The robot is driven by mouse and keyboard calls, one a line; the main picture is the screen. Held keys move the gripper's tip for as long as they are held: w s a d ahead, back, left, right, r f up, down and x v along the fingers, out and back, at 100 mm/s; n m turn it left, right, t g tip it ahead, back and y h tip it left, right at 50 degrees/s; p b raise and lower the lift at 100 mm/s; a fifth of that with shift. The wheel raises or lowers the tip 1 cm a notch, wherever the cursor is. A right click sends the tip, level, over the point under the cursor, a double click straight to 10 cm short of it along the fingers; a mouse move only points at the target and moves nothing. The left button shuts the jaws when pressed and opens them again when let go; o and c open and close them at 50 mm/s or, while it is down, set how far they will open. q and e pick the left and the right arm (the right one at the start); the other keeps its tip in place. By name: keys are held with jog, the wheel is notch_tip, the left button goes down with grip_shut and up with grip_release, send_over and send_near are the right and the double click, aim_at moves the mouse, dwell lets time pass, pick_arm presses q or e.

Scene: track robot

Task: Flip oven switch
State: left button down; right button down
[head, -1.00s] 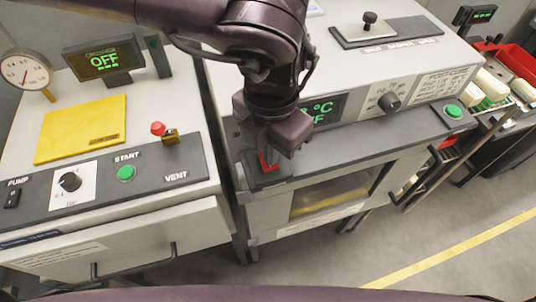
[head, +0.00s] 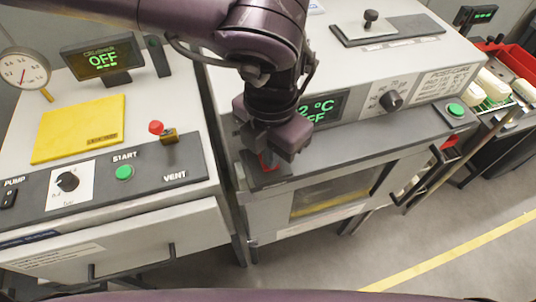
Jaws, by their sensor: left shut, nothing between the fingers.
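The oven (head: 415,85) is the light grey cabinet in the middle, with a dark front ledge, a windowed door and a display (head: 322,108) partly hidden by my arm. My left gripper (head: 272,160) is shut and points down over the left end of the ledge. The visible part of the display reads "2 °C" with "FF" below. My right gripper is not in view.
A dial knob (head: 391,101) and a green button (head: 456,109) sit right of the display. Left stands another unit with an OFF display (head: 103,60), a yellow pad (head: 80,128), a green START button (head: 124,172) and a red-topped vent valve (head: 157,128). A red bin (head: 517,58) is far right.

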pick_arm(q)
notch_tip(320, 180, up, 7)
jog(key=p, duration=0.5)
jog(key=shift+f+p, duration=0.1)
jog(key=shift+p, duration=0.2)
dwell(0.7)
